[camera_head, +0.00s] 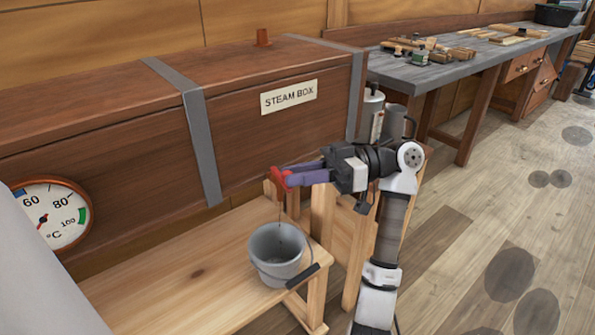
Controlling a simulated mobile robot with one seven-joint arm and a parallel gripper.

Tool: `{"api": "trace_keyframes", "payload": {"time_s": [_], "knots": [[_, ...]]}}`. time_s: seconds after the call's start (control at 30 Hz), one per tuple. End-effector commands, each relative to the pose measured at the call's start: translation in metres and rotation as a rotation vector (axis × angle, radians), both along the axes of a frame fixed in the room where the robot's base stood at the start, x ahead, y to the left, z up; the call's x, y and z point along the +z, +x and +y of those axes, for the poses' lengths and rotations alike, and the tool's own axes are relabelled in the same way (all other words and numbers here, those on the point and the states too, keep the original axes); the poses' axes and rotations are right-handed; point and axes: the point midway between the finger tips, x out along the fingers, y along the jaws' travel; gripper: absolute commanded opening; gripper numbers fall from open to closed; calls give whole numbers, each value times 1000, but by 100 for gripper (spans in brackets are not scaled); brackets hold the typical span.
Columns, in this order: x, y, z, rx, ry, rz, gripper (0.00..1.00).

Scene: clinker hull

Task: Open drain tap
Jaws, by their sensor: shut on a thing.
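The drain tap has a red handle (285,178) on the lower front of the steam box (245,139), near its right end. My gripper (292,177) reaches in from the right and is shut on the red handle. The fingers hide part of the handle and the tap body behind it. A thin dark line runs down from the tap towards a grey bucket (276,250), which stands below on the wooden bench; I cannot tell whether it is water. The bucket's dark grip hangs at its right side.
A round thermometer (52,214) is at the left of the box. A wooden bench (190,275) runs below it. Metal containers (370,113) stand behind my arm. A workbench (450,72) with tools is at the back right.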

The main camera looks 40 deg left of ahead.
Motion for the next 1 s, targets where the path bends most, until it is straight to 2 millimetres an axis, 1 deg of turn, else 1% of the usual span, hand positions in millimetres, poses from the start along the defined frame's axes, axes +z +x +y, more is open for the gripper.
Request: {"api": "trace_keyframes", "payload": {"time_s": [0.23,0.63,0.67,0.8,1.0], "knots": [[-1,-1,-1,47,-3,-1,0],[-1,-2,-1,54,-3,-2,0],[-1,-2,-1,54,-3,-2,23],[-1,-2,-1,51,-2,-1,42],[0,-1,-1,50,-1,-1,42]]}}
